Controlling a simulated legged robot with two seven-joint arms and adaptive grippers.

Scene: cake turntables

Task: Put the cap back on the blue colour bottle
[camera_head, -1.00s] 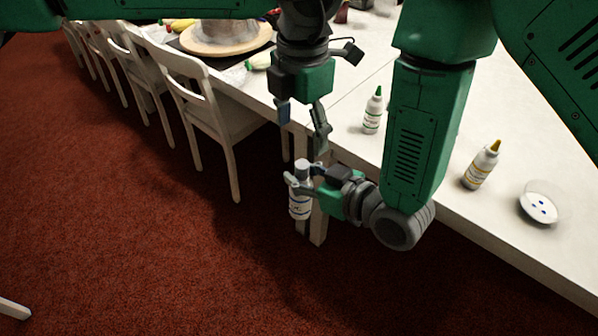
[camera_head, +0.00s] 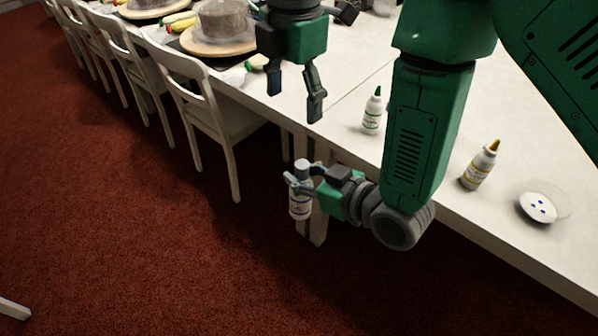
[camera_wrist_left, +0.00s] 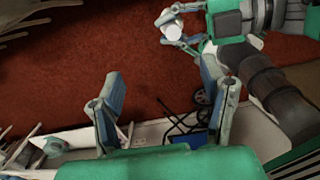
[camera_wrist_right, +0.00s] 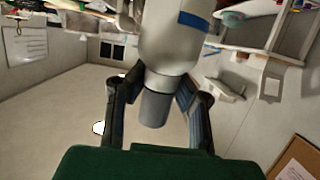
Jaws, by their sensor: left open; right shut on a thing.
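My right gripper (camera_head: 303,178) is shut on a white bottle (camera_head: 299,207) with blue marking on it. It holds the bottle upright in front of the table edge, above the floor. The bottle's top is a plain grey cylinder (camera_wrist_right: 154,109) in the right wrist view; I cannot tell whether this is a cap. My left gripper (camera_head: 296,101) is open and empty, above and apart from the bottle, by the table edge. The left wrist view shows the bottle's round pale top (camera_wrist_left: 174,32) beyond the open fingers. No separate loose cap can be made out.
A green-tipped bottle (camera_head: 371,115) and a yellow-tipped bottle (camera_head: 479,167) stand on the white table (camera_head: 425,240). A shallow dish (camera_head: 527,212) with blue spots lies at the right. Cake turntables (camera_head: 205,47) are at the back. White chairs (camera_head: 215,118) line the table's left side.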

